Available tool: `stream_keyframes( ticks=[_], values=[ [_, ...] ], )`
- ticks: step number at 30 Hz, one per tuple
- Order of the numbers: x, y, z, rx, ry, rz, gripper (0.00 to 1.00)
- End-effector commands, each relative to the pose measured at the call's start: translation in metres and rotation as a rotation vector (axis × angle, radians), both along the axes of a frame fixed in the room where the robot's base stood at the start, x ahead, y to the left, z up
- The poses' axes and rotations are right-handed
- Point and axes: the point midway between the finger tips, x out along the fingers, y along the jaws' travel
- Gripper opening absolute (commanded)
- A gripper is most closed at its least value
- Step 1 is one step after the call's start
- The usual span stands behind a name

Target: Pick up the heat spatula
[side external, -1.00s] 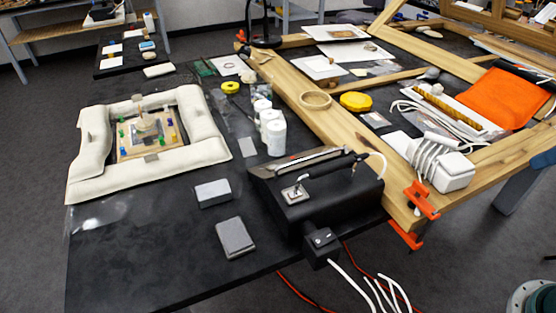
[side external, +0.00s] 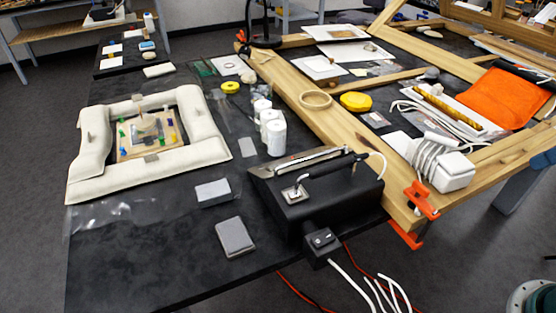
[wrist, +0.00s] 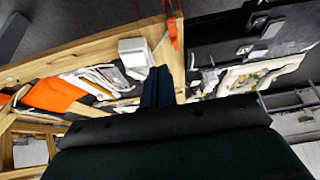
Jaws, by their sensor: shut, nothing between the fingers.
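The heat spatula (side external: 330,172) has a black handle and a small metal tip. It lies across the top of a black station box (side external: 325,212) near the table's front right, with the tip on a metal plate at the left. A pale cable runs from its right end. My gripper (wrist: 157,72) shows in the wrist view as two dark fingers close together, shut and empty. It is not seen in the side view, so its distance from the spatula is unclear. I cannot pick out the spatula in the wrist view.
White jars (side external: 275,138) stand behind the station. A cushioned frame (side external: 88,160) surrounds a fragment at the left. Grey blocks (side external: 235,237) lie in front. A wooden frame (side external: 345,130) with an orange clamp (side external: 420,200) borders the right.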

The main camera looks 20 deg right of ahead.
Motion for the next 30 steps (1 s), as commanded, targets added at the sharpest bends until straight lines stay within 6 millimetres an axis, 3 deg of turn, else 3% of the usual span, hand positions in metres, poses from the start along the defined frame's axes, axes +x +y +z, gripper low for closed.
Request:
stream_keyframes(
  ticks=[1,7,20,30],
  values=[
    [0.0,0.0,0.0,0.0,0.0,0.0,0.04],
    [0.0,0.0,0.0,0.0,0.0,0.0,0.43],
    [0.004,0.002,0.003,-0.004,0.004,0.022,0.45],
    [0.044,0.026,0.02,-0.035,0.05,0.251,0.45]
  ],
)
